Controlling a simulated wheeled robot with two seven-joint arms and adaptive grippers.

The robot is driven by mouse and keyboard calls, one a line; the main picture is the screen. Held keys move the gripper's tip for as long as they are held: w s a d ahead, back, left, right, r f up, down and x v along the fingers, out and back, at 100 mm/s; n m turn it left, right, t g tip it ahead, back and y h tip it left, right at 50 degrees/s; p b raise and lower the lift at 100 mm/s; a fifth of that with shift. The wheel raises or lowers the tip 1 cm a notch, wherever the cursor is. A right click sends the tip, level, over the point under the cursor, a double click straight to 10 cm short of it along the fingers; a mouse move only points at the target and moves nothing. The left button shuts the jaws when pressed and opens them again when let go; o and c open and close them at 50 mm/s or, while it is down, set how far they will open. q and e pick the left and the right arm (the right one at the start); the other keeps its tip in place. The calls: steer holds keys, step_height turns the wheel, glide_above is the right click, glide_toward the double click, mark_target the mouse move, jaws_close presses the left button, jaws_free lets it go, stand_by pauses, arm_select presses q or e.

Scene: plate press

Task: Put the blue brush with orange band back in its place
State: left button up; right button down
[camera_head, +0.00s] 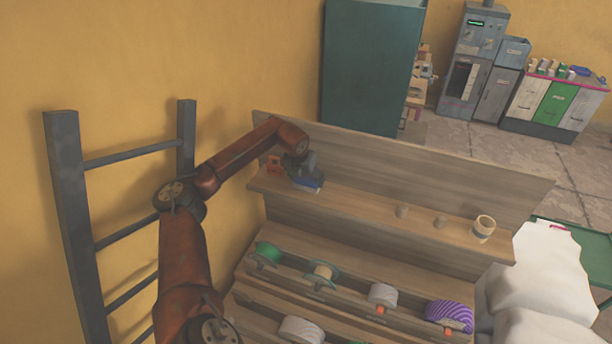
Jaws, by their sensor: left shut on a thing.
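My left gripper (308,169) reaches in from the left over the top shelf (357,206) of the wooden rack, near its left end. It is shut on a blue thing (309,184) that looks like the blue brush, low at the shelf surface. The gripper covers much of it, and I cannot make out its orange band or whether it touches the shelf. A small orange object (273,165) stands just left of the gripper on the same shelf. My right gripper is not in view.
Lower tiers hold several spools, including a green one (268,252) and a purple one (449,314). A dark ladder (68,190) leans at left. The shelf's middle is clear.

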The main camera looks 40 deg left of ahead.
arm_select(q)
steer(key=shift+f+b, duration=0.2)
steer(key=shift+b, duration=0.1)
steer(key=o, duration=1.1)
steer(key=shift+r, duration=0.1)
steer(key=shift+r, duration=0.25)
steer(key=shift+s+r, duration=0.2)
steer(key=shift+r, duration=0.15)
steer(key=b+v, duration=0.4)
steer(key=v, duration=0.7)
